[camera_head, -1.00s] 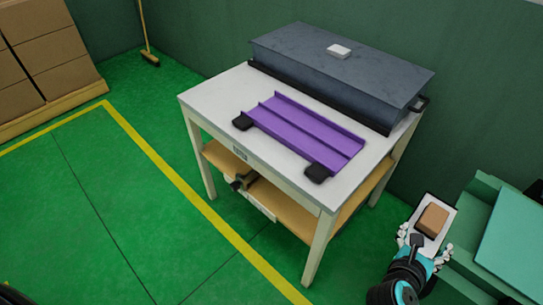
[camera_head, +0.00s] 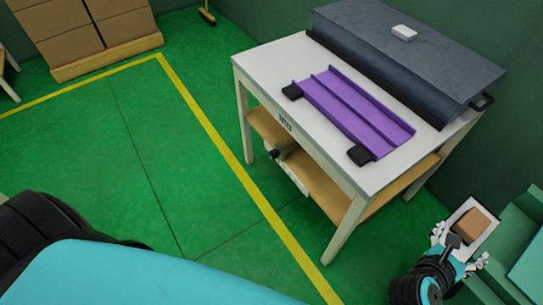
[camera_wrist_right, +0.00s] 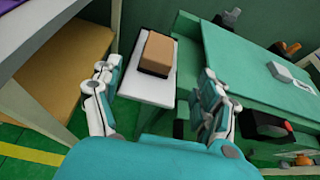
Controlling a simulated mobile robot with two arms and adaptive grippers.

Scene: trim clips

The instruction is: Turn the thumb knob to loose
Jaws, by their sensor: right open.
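A dark knob (camera_head: 284,150) sits at the table's front, below the tabletop, beside a white plate (camera_head: 298,178). Its setting is too small to tell. A purple channelled trim piece (camera_head: 350,108) lies on the white tabletop (camera_head: 275,62), with a black clip (camera_head: 292,91) at one end and another black clip (camera_head: 360,155) at the other. My right gripper (camera_head: 460,245) is open, low at the right and well apart from the knob. In the right wrist view its spread fingers (camera_wrist_right: 160,105) frame a white board (camera_wrist_right: 152,85) bearing a brown block. My left gripper is out of view.
A grey box-like unit (camera_head: 400,55) fills the back of the table. A green bench (camera_head: 520,235) stands close by my right gripper. Stacked cartons (camera_head: 85,30) stand far left. The green floor left of the table is clear beyond my left arm.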

